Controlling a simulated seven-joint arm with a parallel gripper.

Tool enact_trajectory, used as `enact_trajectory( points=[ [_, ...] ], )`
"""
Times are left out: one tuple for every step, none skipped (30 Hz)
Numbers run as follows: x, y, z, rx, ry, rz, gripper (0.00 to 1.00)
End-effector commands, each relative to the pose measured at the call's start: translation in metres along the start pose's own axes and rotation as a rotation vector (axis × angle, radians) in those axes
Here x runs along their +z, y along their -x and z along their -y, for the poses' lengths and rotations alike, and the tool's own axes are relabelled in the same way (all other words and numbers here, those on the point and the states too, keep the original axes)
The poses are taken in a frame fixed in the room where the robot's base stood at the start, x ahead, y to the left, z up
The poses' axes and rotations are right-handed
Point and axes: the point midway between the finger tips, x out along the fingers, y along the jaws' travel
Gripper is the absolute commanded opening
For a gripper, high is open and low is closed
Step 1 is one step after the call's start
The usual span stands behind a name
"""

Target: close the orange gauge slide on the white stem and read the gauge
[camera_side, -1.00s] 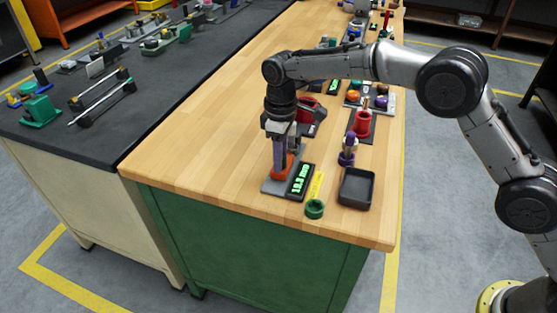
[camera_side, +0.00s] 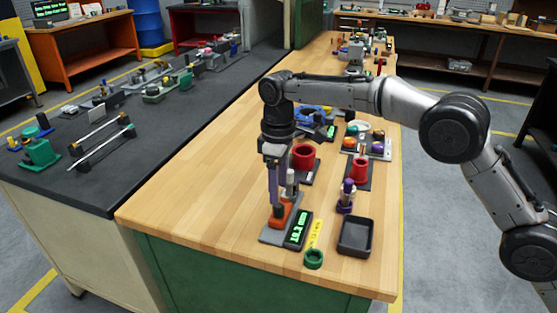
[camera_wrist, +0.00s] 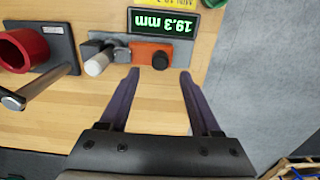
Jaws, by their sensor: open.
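The orange gauge slide (camera_wrist: 147,49) with a black knob (camera_wrist: 160,61) sits on a grey base; it also shows in the side view (camera_side: 283,224). The white stem (camera_wrist: 97,64) stands to its left in the wrist view, with a gap between them. The gauge display (camera_wrist: 165,22) appears upside down there and seems to read 19.3 mm; in the side view (camera_side: 298,231) its digits are too small to read surely. My gripper (camera_wrist: 159,73) is open, its fingertips on either side of the knob in the picture. Whether they touch it cannot be told.
A red cup (camera_wrist: 20,50) on a dark base is near the stem.

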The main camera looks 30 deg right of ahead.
Motion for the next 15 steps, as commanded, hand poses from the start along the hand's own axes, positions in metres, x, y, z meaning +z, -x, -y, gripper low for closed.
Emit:
enact_trajectory(
  points=[
    [-0.001,0.013,-0.001,0.002,0.0,-0.005,0.64],
    [-0.001,0.019,0.0,0.002,0.0,-0.005,0.64],
    [-0.001,0.027,0.0,0.002,0.0,-0.004,0.64],
    [-0.001,0.034,-0.001,0.002,0.0,-0.004,0.64],
    [-0.001,0.039,-0.001,0.001,0.0,-0.004,0.64],
    [-0.001,0.047,0.0,0.001,0.0,-0.003,0.64],
    [-0.001,0.052,0.0,0.001,0.0,-0.003,0.64],
    [-0.001,0.054,0.0,0.001,0.0,-0.002,0.64],
    [-0.001,0.059,-0.001,0.001,0.0,-0.002,0.64],
    [-0.001,0.062,-0.001,0.001,0.0,-0.001,0.64],
    [-0.001,0.064,-0.001,0.001,0.0,-0.001,0.64],
    [-0.001,0.067,0.0,0.0,0.0,-0.001,0.64],
    [-0.001,0.069,0.0,0.0,0.0,0.0,0.64],
    [0.0,0.07,0.0,0.0,0.0,0.0,0.64],
    [0.0,0.072,0.0,0.0,0.0,0.0,0.64]
  ],
)
